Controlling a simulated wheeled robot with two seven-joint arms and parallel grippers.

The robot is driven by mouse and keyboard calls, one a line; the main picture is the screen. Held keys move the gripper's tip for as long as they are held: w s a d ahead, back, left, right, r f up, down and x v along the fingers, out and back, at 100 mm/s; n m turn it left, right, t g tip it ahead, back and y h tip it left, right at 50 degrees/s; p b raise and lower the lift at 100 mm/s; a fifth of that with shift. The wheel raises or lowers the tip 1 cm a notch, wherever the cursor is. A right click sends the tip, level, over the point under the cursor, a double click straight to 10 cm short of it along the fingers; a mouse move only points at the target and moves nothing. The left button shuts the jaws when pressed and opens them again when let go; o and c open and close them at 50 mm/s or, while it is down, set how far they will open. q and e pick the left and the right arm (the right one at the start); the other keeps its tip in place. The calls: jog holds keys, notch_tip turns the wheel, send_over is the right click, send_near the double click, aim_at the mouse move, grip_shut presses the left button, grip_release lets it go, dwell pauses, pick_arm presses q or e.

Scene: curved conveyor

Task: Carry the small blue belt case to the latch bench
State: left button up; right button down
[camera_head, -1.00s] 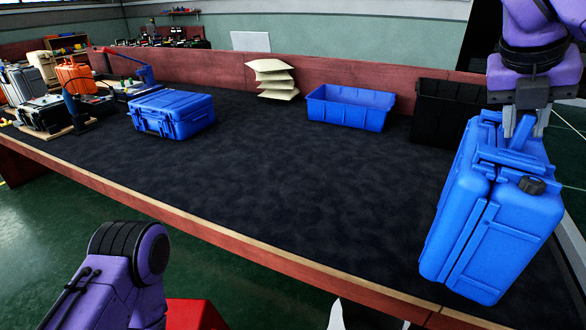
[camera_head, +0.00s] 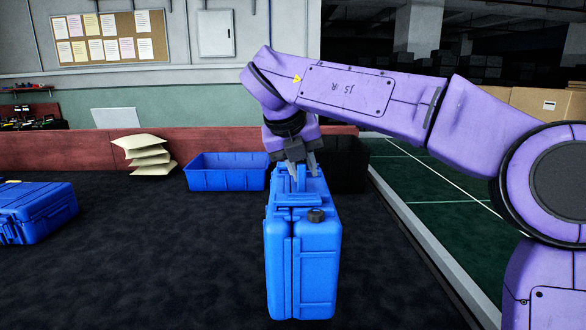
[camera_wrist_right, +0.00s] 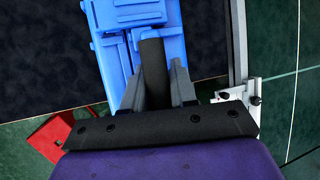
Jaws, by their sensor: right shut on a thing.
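A blue hard case (camera_head: 302,262) hangs upright from my right gripper (camera_head: 298,172), over the dark table top. The gripper is shut on its top handle. The case has a small black knob near its top. In the right wrist view, the blue case (camera_wrist_right: 115,50) shows at the top, with the fingers (camera_wrist_right: 155,75) at its handle. A second blue case (camera_head: 38,212) lies flat on the table at the left, partly cut off by the picture edge. My left gripper is not in view. I cannot pick out the latch bench.
A blue open bin (camera_head: 226,178) and a black bin (camera_head: 346,165) stand at the back of the dark table (camera_head: 150,255), near a stack of pale pads (camera_head: 148,156). The table is clear between the two cases. A metal edge (camera_head: 425,245) and green floor lie right.

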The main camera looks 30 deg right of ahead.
jog(key=w+d+f, duration=0.1)
jog(key=w, duration=0.1)
jog(key=w+d+p, duration=0.1)
jog(key=w, duration=0.1)
jog(key=w+d+f, duration=0.1)
jog(key=w, duration=0.1)
jog(key=shift+d+f, duration=0.15)
jog(key=shift+f, duration=0.2)
jog(key=w+d+f, duration=0.2)
jog(key=w+f, duration=0.2)
jog(key=f, duration=0.5)
jog(key=c, duration=1.1)
grip_release()
jog(key=shift+f, duration=0.2)
jog(key=shift+o, duration=1)
jog(key=shift+r, duration=0.1)
